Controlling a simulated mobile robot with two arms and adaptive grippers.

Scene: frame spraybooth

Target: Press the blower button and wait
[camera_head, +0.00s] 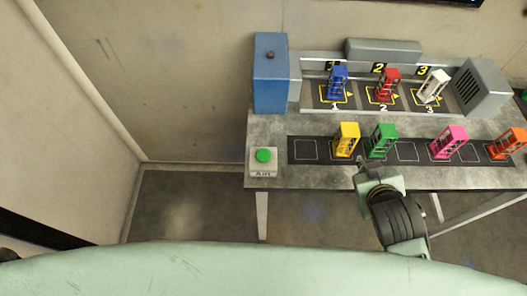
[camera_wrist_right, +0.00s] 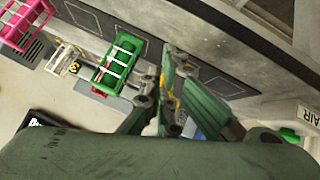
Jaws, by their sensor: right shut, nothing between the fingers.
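The green button (camera_head: 263,155) sits on a pale box (camera_head: 262,169) marked AIR at the front left corner of the bench. In the right wrist view the button (camera_wrist_right: 289,135) shows at the right edge beside its AIR label (camera_wrist_right: 308,116). My right gripper (camera_head: 362,163) is at the bench's front edge, near the green frame and well to the right of the button, not touching it. In the right wrist view its fingers (camera_wrist_right: 172,88) are together, with nothing between them. My left gripper is not in view.
Blue (camera_head: 338,83), red (camera_head: 387,85) and white (camera_head: 433,87) frames stand on spots 1 to 3. Yellow (camera_head: 347,139), green (camera_head: 382,140), pink (camera_head: 449,142) and orange (camera_head: 507,144) frames stand in front. A blue cabinet (camera_head: 270,80) stands behind the button. A grey vented box (camera_head: 482,87) is at right.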

